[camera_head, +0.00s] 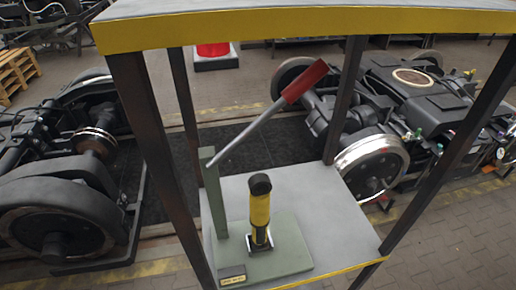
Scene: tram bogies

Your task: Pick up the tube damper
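The tube damper appears to be the yellow cylinder (260,212) with a black top, standing upright. It stands in a small dark holder on a green base plate (290,250). The plate rests on the grey lower shelf (330,205) of a table. A green post (214,190) rises at the plate's left. A grey lever (250,134) with a red handle (305,81) slants up from the post to the right, behind and above the cylinder. Neither of my grippers is in view.
The table's yellow-edged top (290,24) overhangs the shelf, and dark legs (150,160) stand at its corners. Bogies stand left (55,190) and right (400,110) behind the table. A red object (213,50) and wooden pallets (15,72) are farther back.

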